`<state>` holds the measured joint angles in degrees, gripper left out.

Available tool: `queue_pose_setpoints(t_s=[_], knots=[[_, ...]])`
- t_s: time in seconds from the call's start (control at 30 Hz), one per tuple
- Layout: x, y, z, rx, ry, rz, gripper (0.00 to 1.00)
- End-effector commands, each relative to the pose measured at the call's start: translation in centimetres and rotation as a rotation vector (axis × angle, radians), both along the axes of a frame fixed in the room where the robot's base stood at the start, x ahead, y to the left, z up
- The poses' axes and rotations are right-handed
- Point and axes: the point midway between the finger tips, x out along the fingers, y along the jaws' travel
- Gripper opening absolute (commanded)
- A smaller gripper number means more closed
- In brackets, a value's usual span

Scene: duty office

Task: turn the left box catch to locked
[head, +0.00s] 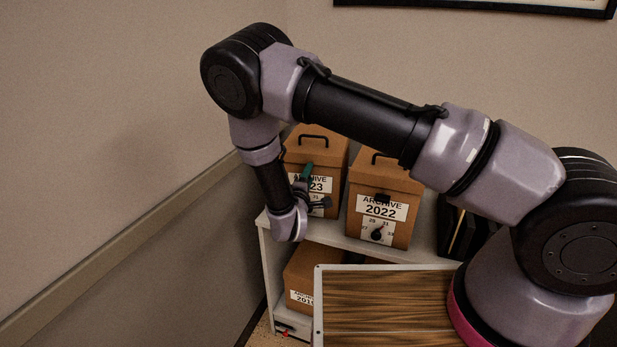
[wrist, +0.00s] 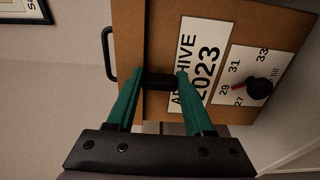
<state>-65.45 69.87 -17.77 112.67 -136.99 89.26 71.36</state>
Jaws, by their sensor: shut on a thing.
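The left box (head: 330,150) is a brown carton labelled "ARCHIVE 2023" on the white shelf unit, and it fills much of the wrist view (wrist: 150,35). Its black catch (wrist: 160,82) sits near the lid seam beside the label. My gripper (wrist: 160,75) has its green fingers on either side of the catch and is shut on it. The fingers hide the catch's ends, so its exact turn is hard to read. In the head view my gripper (head: 308,174) is in front of the left box and covers part of its label and the catch.
A second carton, "ARCHIVE 2022" (head: 405,182), stands close on the right with its own black catch (head: 382,198) and dial. The left box's dial knob (wrist: 260,88) is near my fingers. Another box (head: 302,272) sits below. A wooden tabletop (head: 385,310) is in front; the wall is left.

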Motion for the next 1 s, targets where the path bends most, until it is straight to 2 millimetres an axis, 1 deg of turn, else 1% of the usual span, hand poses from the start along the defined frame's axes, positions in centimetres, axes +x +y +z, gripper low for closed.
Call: queue_pose_setpoints(t_s=[0.43, 0.47, 0.5, 0.53, 0.87, 0.97, 1.0], knots=[[-0.1, 0.1, -0.2, 0.010, 0.002, 0.002, 0.00], [-0.1, 0.1, -0.2, 0.009, 0.002, 0.002, 0.60], [-0.1, 0.1, -0.2, 0.009, 0.002, 0.002, 0.75], [-0.1, 0.1, -0.2, 0.009, 0.002, 0.002, 0.82], [-0.2, 0.1, -0.1, 0.009, 0.000, 0.001, 0.82], [-1.0, 0.3, -0.1, 0.009, 0.000, 0.002, 0.82], [-1.5, 0.4, -0.1, 0.009, 0.000, 0.002, 0.82]])
